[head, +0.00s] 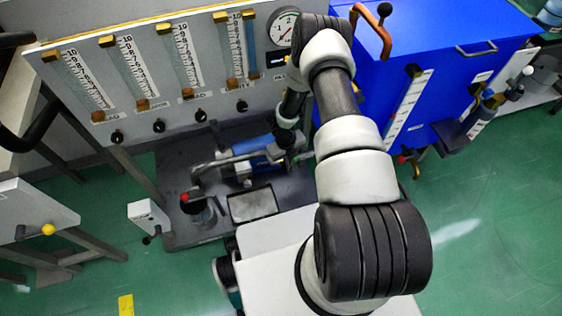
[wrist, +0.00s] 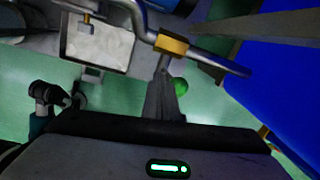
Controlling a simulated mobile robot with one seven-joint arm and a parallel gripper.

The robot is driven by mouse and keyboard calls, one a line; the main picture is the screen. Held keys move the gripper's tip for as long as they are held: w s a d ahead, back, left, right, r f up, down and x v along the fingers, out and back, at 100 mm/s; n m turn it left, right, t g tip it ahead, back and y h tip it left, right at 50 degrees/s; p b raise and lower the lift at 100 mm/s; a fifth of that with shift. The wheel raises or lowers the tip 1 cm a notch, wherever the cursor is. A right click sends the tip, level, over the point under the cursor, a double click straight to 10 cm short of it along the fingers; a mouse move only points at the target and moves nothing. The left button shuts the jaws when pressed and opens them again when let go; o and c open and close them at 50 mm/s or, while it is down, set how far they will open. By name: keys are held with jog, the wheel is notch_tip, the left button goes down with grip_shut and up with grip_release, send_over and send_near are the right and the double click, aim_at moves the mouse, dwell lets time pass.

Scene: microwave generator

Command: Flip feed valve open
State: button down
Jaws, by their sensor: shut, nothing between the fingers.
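A small green knob (wrist: 181,86) shows in the wrist view just right of my gripper (wrist: 164,68). A brass fitting (wrist: 172,44) on a grey pipe (wrist: 225,63) lies just beyond my fingertips. The fingers are shut and empty, beside the knob. I cannot tell whether they touch it. In the head view the green knob (head: 296,158) is a small spot below the end of my arm, and the fingers there are mostly hidden. No label marks which valve is the feed valve. The knob's lever is mostly hidden behind the fingers.
A blue cabinet (head: 440,60) stands close on the right. A panel with several flow tubes and a gauge (head: 284,28) stands behind. A blue pump (head: 262,158) and a red-knobbed valve (head: 185,197) sit on the grey base (head: 180,160). Green floor is open at lower right.

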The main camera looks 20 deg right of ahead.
jog(key=shift+d+f+b, duration=0.15)
jog(key=shift+d+b, duration=0.35)
jog(key=shift+d, duration=1.1)
jog(key=shift+d+f+b, duration=0.15)
jog(key=shift+d+b, duration=0.1)
jog(key=shift+d, duration=0.25)
jog(key=shift+d+f+b, duration=0.15)
jog(key=shift+d+b, duration=0.05)
jog(key=shift+d, duration=0.5)
notch_tip(320, 180, up, 7)
jog(key=p, duration=0.3)
send_over(296, 158)
jog(key=d, duration=0.2)
jog(key=shift+s+a+r, duration=0.2)
jog(key=shift+a, duration=0.05)
jog(key=shift+s, duration=0.1)
